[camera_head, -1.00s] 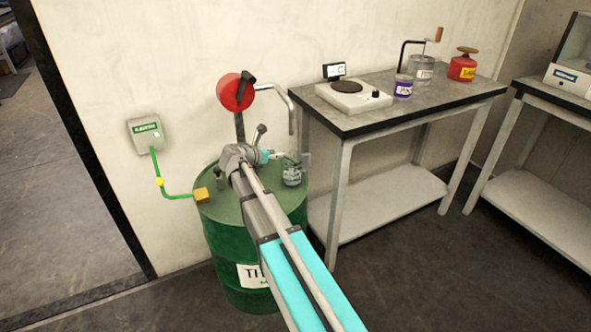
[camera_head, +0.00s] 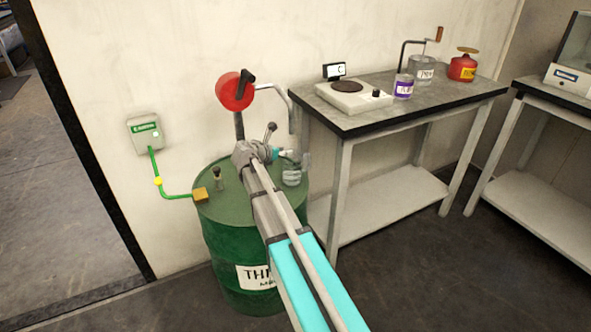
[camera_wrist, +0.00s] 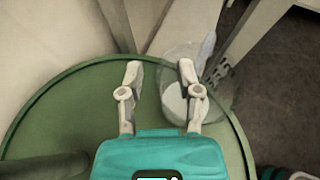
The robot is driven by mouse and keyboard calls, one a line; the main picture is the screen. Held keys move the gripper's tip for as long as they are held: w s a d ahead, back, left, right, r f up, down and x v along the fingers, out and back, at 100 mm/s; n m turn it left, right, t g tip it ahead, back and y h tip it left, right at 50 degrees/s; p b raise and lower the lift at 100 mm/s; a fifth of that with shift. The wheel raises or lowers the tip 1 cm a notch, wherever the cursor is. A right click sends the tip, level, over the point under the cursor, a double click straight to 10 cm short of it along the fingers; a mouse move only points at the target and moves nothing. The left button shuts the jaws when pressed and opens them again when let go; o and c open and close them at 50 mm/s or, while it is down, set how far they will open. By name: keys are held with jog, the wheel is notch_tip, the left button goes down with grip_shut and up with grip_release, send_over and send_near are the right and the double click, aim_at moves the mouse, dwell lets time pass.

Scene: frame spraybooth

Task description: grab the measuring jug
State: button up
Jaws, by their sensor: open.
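The measuring jug (camera_head: 291,176) is a clear vessel standing on the right part of the green drum's lid, partly hidden by my gripper in the head view. In the wrist view the jug (camera_wrist: 173,103) shows ahead and to the right, with white visible in it. My gripper (camera_head: 285,155) is over the drum lid, close to the jug. In the wrist view my gripper (camera_wrist: 160,73) is open, with nothing held. Its right finger overlaps the jug, while the left finger is clear of it. I cannot tell whether the right finger touches it.
The green drum (camera_head: 232,238) stands against the wall. A red-headed pump (camera_head: 234,92) rises behind. A workbench (camera_head: 420,112) with a hotplate (camera_head: 352,97) and cans stands right.

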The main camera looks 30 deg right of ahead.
grip_shut()
jog(key=shift+r, duration=0.15)
dwell(0.5)
jog(key=shift+s+a+r+p, duration=0.1)
jog(key=shift+s+r+p, duration=0.1)
jog(key=shift+r+p, duration=0.3)
notch_tip(320, 180, up, 6)
jog(key=p, duration=0.6)
jog(key=s+a, duration=0.5)
jog(key=s, duration=0.3)
jog(key=s+a, duration=0.5)
jog(key=s, duration=0.3)
jog(key=shift+s+a+f, duration=0.15)
jog(key=shift+s, duration=0.15)
